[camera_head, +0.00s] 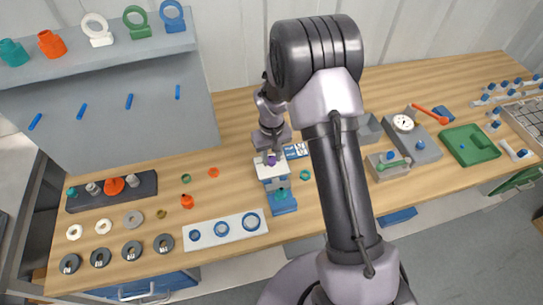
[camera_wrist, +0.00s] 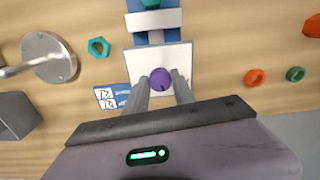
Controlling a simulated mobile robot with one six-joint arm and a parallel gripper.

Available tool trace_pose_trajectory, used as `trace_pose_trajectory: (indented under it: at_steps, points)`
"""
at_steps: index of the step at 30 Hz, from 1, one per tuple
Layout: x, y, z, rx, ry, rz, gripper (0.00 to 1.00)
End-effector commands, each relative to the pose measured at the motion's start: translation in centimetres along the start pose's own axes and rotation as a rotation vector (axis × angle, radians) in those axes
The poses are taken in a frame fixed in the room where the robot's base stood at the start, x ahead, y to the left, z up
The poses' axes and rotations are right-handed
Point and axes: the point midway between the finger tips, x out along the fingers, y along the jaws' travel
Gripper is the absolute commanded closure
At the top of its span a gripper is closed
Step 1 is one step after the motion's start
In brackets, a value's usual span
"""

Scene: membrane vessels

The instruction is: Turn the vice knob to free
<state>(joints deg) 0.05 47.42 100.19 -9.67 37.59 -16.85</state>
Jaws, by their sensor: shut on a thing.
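The vice (camera_head: 283,204) stands near the middle of the bench, with a blue base and pale jaw blocks. Its white block (camera_wrist: 137,62) carries a round purple knob (camera_wrist: 160,79), which also shows in the head view (camera_head: 271,160). My gripper (camera_wrist: 162,86) comes down over the knob from above. Its two fingers are shut on the knob, one on each side. A teal piece (camera_head: 282,190) sits on the vice's blue part; only its edge shows in the wrist view. My gripper hides a little of the knob and block.
A white-and-blue card (camera_head: 295,151) lies beside the vice. A teal nut (camera_wrist: 98,47) and orange ring (camera_wrist: 255,77) lie nearby. A white plate with blue rings (camera_head: 224,232) lies left of the vice. A dial gauge (camera_head: 403,123) and green tray (camera_head: 469,145) stand at right.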

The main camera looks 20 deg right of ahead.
Motion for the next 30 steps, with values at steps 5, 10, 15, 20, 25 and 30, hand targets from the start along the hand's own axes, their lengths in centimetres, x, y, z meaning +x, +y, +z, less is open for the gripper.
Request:
trace_pose_trajectory:
  at_steps: [5, 10, 15, 20, 25, 30]
  points:
    - [-0.1, 0.02, -0.04, -0.163, 0.001, 0.0, 1.0]
    - [-0.1, 0.02, -0.04, -0.32, 0.001, 0.0, 1.0]
    - [-0.09, 0.03, -0.03, -0.462, 0.0, 0.0, 1.0]
    - [-0.08, 0.04, -0.03, -0.573, 0.0, 0.0, 1.0]
    - [-0.07, 0.04, -0.04, -0.658, 0.0, 0.0, 1.0]
    - [-0.06, 0.05, -0.06, -0.711, 0.001, 0.0, 1.0]
